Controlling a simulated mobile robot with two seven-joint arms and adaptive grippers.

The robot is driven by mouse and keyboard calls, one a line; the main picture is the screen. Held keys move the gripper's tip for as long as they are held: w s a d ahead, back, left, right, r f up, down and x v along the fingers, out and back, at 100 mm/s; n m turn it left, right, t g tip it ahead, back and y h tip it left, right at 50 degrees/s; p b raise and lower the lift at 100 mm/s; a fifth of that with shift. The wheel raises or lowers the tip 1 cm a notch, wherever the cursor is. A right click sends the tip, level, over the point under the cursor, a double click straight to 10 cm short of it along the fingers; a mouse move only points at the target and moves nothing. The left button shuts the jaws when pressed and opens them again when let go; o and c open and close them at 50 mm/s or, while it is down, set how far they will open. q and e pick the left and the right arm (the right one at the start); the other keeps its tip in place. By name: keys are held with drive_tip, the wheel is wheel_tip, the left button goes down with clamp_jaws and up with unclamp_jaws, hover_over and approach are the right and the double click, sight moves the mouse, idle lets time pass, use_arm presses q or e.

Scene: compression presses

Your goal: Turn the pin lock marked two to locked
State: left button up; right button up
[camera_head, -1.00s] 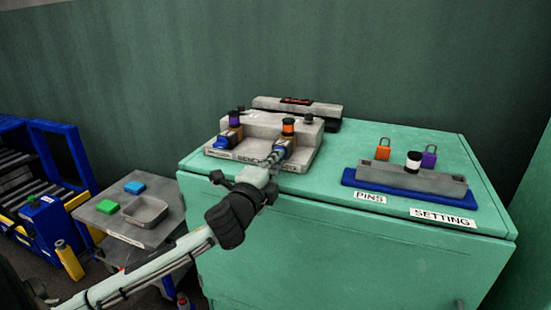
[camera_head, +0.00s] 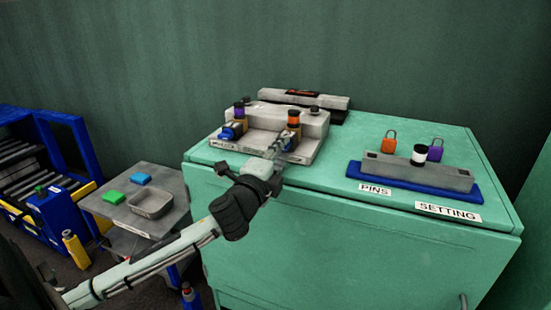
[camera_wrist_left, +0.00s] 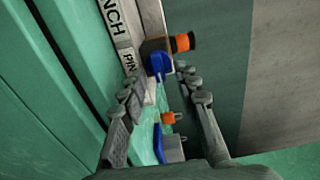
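A grey pin bench (camera_head: 252,145) stands on the green cabinet with two pin locks. The left lock has a purple-banded pin (camera_head: 239,110) and a blue knob (camera_head: 231,131). The right lock has an orange-banded pin (camera_head: 293,118); its knob is largely behind my gripper in the head view. In the left wrist view, a blue knob (camera_wrist_left: 158,65) with an orange-banded pin (camera_wrist_left: 182,43) lies just beyond the fingertips. My left gripper (camera_head: 283,150) is open at the right lock, fingers apart (camera_wrist_left: 160,88), apparently around empty space. The lock numbers are unreadable. My right gripper is not in view.
A grey bar (camera_head: 305,100) stands behind the bench. A side table (camera_head: 110,213) holds green and blue blocks and a bin.

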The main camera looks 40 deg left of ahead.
use_arm(q)
drive_tip(key=v, duration=1.1)
drive_tip(key=shift+s, duration=0.35)
drive_tip(key=s+a+f+n+g, duration=0.2)
drive_tip(key=f+n+g, duration=0.15)
drive_tip(key=f, duration=1.05)
drive_tip(key=s+a+f+n+g, duration=0.1)
drive_tip(key=a+f+n+g, duration=0.2)
drive_tip(key=f, duration=1.1)
drive_tip(key=s+d+f+n+g+h, duration=0.1)
drive_tip(key=s+d+f+n+g, duration=0.1)
drive_tip(key=s+f, duration=0.3)
drive_tip(key=s+d+f+n+g+h, duration=0.1)
drive_tip(key=s+d+f, duration=0.4)
drive_tip(key=f, duration=0.7)
drive_tip(key=s+d+f+n+g+h, duration=0.1)
drive_tip(key=s+d+f+n+g, duration=0.3)
drive_tip(key=f, duration=0.5)
drive_tip(key=s+g, duration=0.1)
drive_tip(key=s, duration=0.1)
drive_tip(key=shift+s+g, duration=0.35)
drive_tip(key=shift+f, duration=0.1)
